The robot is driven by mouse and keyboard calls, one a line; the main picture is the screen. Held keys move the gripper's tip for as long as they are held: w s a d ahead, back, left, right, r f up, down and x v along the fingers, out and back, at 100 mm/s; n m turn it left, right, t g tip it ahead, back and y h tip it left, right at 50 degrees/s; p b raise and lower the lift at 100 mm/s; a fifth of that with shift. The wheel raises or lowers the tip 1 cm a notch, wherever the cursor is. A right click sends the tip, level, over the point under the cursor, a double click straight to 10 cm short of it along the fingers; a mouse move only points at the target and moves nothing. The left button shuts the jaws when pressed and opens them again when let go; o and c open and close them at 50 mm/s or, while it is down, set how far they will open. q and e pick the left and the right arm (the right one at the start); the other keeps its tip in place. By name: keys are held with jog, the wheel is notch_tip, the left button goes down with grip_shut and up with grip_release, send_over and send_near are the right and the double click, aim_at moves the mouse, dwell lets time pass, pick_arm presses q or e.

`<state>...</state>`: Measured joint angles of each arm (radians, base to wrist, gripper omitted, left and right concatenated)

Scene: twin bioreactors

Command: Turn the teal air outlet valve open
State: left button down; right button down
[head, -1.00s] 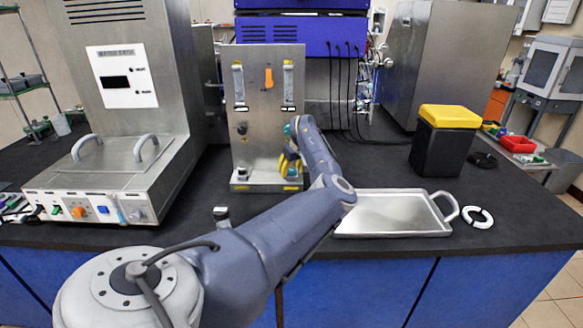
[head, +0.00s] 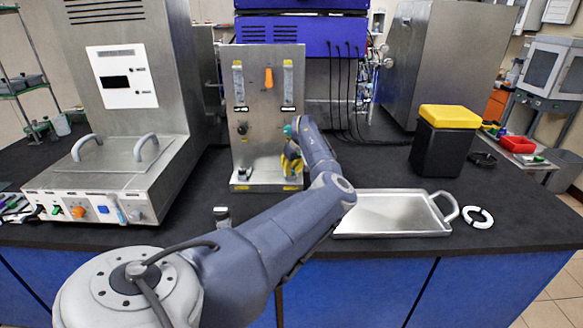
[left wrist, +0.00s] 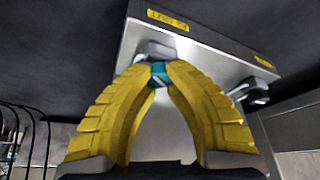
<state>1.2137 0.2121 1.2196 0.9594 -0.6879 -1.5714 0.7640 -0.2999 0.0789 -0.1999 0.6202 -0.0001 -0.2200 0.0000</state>
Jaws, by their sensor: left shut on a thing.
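The steel valve panel (head: 265,125) stands upright at the middle of the bench in the head view. My left gripper (head: 291,166) is at its lower right, in front of the panel. In the left wrist view, the yellow fingers of my left gripper (left wrist: 158,77) meet on the teal air outlet valve (left wrist: 159,71), just below a yellow label (left wrist: 167,20) that appears upside down. The fingers cover part of the valve, so its turn angle is hard to tell. In the head view the valve is hidden behind the gripper. My right gripper is not in view.
The panel also carries an orange lever (head: 268,78), a black knob (head: 242,129) and a teal knob (head: 287,130) close beside my arm. A metal tray (head: 345,228) lies to the right. A small vial (head: 222,216) stands at the front. A grey fitting (left wrist: 258,91) sits beside the fingers.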

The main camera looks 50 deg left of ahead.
pick_arm(q)
jog(key=shift+f, duration=0.1)
jog(key=n+g, duration=0.1)
jog(key=n, duration=0.3)
jog(key=shift+w+g, duration=0.1)
jog(key=shift+g, duration=0.3)
jog(key=shift+n+g, duration=0.5)
jog(key=shift+n, duration=0.9)
jog(key=shift+f+n, duration=0.1)
jog(key=shift+n, duration=0.4)
jog(key=c, duration=1.1)
grip_release()
jog(key=v, duration=1.2)
jog(key=shift+w+a, duration=0.2)
jog(key=shift+a, duration=0.05)
